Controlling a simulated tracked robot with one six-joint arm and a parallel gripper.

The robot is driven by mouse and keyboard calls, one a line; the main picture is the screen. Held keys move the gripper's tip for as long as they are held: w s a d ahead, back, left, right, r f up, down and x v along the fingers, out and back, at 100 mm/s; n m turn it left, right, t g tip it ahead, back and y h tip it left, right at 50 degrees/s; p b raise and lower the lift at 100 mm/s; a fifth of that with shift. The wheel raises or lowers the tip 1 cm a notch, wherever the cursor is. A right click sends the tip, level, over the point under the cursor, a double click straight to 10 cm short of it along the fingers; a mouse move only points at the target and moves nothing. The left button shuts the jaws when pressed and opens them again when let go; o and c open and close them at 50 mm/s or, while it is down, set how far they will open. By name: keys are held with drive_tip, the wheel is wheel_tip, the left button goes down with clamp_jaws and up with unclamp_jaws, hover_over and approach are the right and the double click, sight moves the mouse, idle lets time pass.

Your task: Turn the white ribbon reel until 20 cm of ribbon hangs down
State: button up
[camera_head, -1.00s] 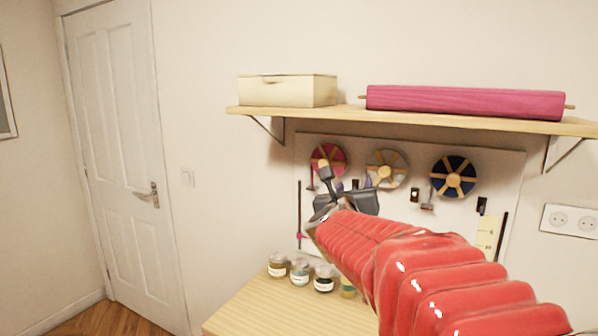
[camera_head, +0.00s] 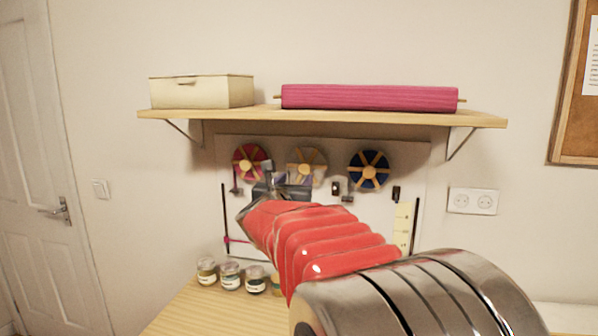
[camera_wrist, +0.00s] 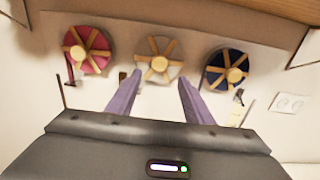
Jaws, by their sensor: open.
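The white ribbon reel (camera_head: 307,158) is the middle of three reels on a pale wall board, with wooden spokes and a round wooden hub. It also shows at top centre in the wrist view (camera_wrist: 159,47). My gripper (camera_head: 281,182) is open and empty, in front of the board and overlapping the reel's lower left in the head view. In the wrist view its two purple fingers (camera_wrist: 157,85) point up at the reel, one on each side below its hub. I see no contact. The white ribbon's hanging end cannot be made out.
A pink reel (camera_head: 250,163) is left of the white one and a blue reel (camera_head: 369,171) right. A shelf (camera_head: 330,117) above carries a cream box (camera_head: 202,92) and a pink roll (camera_head: 370,97). Several jars (camera_head: 230,275) stand on the wooden table (camera_head: 190,310) below.

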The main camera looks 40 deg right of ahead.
sight(304, 168)
drive_tip(key=x, duration=1)
drive_tip(key=shift+w+d, duration=0.25)
drive_tip(key=shift+d, duration=0.1)
drive_tip(key=shift+c, duration=0.6)
drive_tip(key=c, duration=0.9)
drive_tip(key=shift+a, duration=0.15)
